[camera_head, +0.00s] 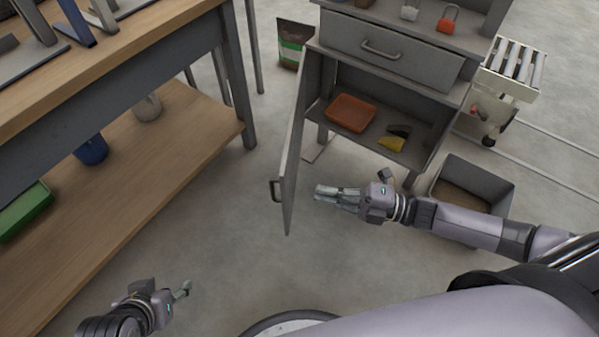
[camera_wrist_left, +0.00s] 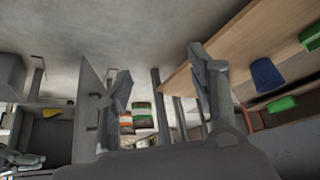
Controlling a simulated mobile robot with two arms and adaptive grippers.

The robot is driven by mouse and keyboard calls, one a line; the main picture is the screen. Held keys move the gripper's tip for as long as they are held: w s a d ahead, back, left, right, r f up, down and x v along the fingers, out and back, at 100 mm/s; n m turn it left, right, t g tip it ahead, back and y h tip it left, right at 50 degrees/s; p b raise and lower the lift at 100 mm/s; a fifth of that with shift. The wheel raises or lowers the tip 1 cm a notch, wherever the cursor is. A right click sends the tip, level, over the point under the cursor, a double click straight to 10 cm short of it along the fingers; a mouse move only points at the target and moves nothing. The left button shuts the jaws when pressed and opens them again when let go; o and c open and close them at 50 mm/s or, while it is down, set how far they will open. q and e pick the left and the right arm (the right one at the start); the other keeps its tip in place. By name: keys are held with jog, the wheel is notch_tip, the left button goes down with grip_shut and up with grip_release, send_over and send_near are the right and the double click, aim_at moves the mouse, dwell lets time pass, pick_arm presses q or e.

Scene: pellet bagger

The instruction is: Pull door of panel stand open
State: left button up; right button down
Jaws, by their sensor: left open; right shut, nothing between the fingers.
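The grey panel stand (camera_head: 392,50) stands at the upper middle of the head view, with a closed drawer above an open compartment. Its door (camera_head: 293,150) stands swung wide open towards me, hinged at the left side. The door handle (camera_head: 275,190) is on its left face; the door (camera_wrist_left: 88,105) also shows in the left wrist view. My right gripper (camera_head: 318,193) is shut and empty, just right of the door, on its inner side, apart from it. My left gripper (camera_head: 180,291) is open and empty at the lower left, well away from the door.
Inside the compartment are an orange tray (camera_head: 351,113) and a yellow item (camera_head: 391,144). A workbench with a wooden shelf (camera_head: 150,170) fills the left. A grey bin (camera_head: 487,176) stands on the floor at right, near my right arm. Floor between the bench and door is clear.

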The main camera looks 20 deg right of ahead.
aim_at(285, 182)
jog(key=d+n+g, duration=0.2)
jog(key=d+n, duration=0.1)
jog(key=d, duration=0.4)
jog(key=x, duration=1.2)
jog(key=shift+s+f, duration=0.25)
jog(key=shift+f, duration=0.15)
pick_arm(q)
jog(key=shift+s+a+f+g+y, duration=0.1)
jog(key=shift+s+a+f+g, duration=0.3)
jog(key=shift+s, duration=0.4)
jog(key=shift+s+a+f+g+y, duration=0.1)
jog(key=shift+s+f+g, duration=0.25)
jog(key=shift+s, duration=0.5)
jog(key=shift+s+a+f+g+y, duration=0.1)
jog(key=shift+s+a+f+g, duration=0.15)
jog(key=shift+s+g, duration=0.45)
pick_arm(e)
jog(key=shift+w+a, duration=0.2)
jog(key=shift+a, duration=0.4)
pick_arm(q)
jog(key=shift+s, duration=0.1)
